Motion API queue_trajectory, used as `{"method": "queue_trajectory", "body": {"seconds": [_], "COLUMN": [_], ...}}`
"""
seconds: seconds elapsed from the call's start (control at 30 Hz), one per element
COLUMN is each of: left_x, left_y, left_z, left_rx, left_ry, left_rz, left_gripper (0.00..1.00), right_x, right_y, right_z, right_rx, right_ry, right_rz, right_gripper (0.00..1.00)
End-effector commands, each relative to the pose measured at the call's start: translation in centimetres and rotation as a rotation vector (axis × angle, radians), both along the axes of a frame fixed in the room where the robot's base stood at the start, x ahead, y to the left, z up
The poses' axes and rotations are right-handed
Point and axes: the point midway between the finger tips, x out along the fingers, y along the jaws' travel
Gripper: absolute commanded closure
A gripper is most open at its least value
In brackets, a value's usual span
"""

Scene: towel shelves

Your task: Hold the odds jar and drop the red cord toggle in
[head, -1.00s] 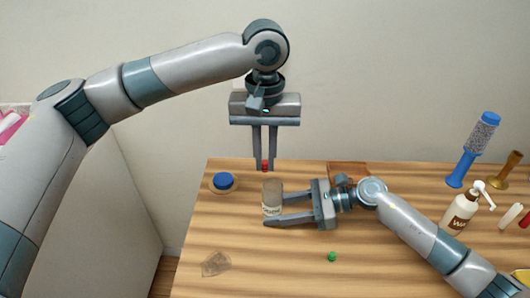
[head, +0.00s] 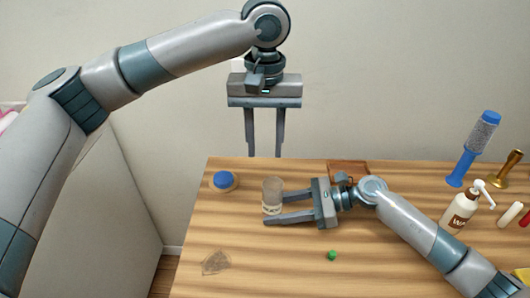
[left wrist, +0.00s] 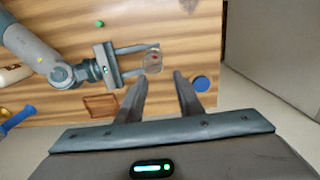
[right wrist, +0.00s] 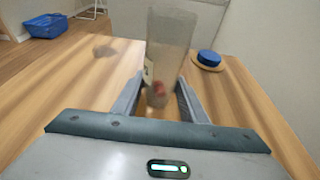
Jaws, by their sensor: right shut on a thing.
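The odds jar (head: 272,190) is a clear, upright jar with a pale label, on the wooden table. My right gripper (head: 268,211) is shut on it from the right, one finger on each side, as the right wrist view also shows (right wrist: 160,100). The red cord toggle (right wrist: 159,89) shows through the wall, low inside the jar; in the left wrist view (left wrist: 155,57) it is a red spot within the jar's outline. My left gripper (head: 264,156) is open and empty, pointing down above and behind the jar.
A blue lid-like disc on a tan round base (head: 223,181) sits left of the jar. A green toggle (head: 331,255) lies in front. A clear flat piece (head: 216,262) is at front left.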

Motion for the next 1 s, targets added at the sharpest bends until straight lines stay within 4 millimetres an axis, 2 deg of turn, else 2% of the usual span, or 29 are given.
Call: {"method": "queue_trajectory", "body": {"seconds": [0.3, 0.5, 0.67, 1.0], "left_x": [0.0, 0.0, 0.0, 0.0], "left_y": [-0.1, 0.0, 0.0, 0.0], "left_z": [5.7, 7.9, 8.5, 8.5], "left_rx": [-0.002, -0.001, 0.000, 0.000], "left_ry": [-0.001, 0.000, 0.000, 0.000], "left_rz": [-0.001, -0.001, -0.001, -0.001], "left_gripper": [0.67, 0.67, 0.67, 0.67], "right_x": [0.0, 0.0, 0.0, 0.0], "right_y": [0.0, 0.0, 0.0, 0.0], "right_z": [0.0, 0.0, 0.0, 0.0], "right_rx": [0.000, 0.000, 0.000, 0.000], "right_ry": [0.000, 0.000, 0.000, 0.000], "right_rz": [0.000, 0.000, 0.000, 0.000], "right_gripper": [0.74, 0.74, 0.74, 0.74]}}
